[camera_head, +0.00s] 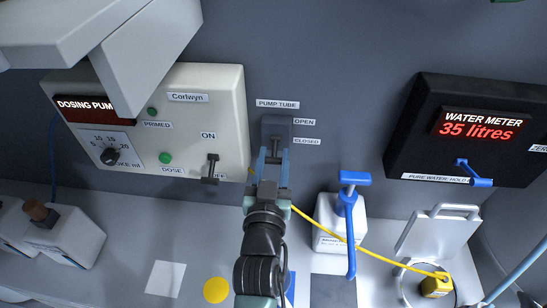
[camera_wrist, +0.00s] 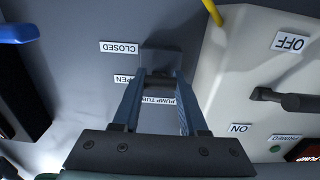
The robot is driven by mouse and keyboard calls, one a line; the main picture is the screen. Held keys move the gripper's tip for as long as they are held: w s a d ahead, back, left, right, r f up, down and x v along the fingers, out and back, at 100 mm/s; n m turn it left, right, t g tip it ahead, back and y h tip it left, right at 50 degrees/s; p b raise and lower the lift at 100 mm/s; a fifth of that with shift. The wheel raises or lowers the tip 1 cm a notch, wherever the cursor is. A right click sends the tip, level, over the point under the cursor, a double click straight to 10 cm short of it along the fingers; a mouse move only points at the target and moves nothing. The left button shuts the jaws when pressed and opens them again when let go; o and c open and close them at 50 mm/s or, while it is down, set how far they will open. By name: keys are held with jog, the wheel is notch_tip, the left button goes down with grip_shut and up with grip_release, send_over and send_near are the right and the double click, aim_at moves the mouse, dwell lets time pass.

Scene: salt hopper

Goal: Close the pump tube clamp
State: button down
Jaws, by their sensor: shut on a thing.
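The pump tube clamp (camera_head: 276,126) is a dark grey block on the back wall. It sits under the PUMP TUBE label (camera_head: 277,104) and left of the OPEN label (camera_head: 304,122) and CLOSED label (camera_head: 307,141). My gripper (camera_head: 272,158) reaches up to it from below, its blue fingers shut on the clamp's handle. In the wrist view the clamp (camera_wrist: 160,58) lies at the ends of the two fingers, near the CLOSED label (camera_wrist: 119,47). The fingers hide most of the handle, so I cannot tell its exact setting.
The dosing pump (camera_head: 205,110) is close on the left, with a dark ON/OFF lever (camera_head: 211,168). The black water meter (camera_head: 470,130) reads 35 litres at right.

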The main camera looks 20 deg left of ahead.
jog(key=shift+f+b, duration=0.4)
jog(key=shift+b, duration=1.1)
jog(key=t+b, duration=0.1)
jog(key=b, duration=0.1)
jog(key=shift+w+b, duration=0.1)
jog(key=shift+b, duration=0.3)
jog(key=shift+r, duration=0.15)
jog(key=shift+c, duration=2.2)
grip_release()
jog(key=b+v, duration=0.4)
jog(key=v, duration=0.9)
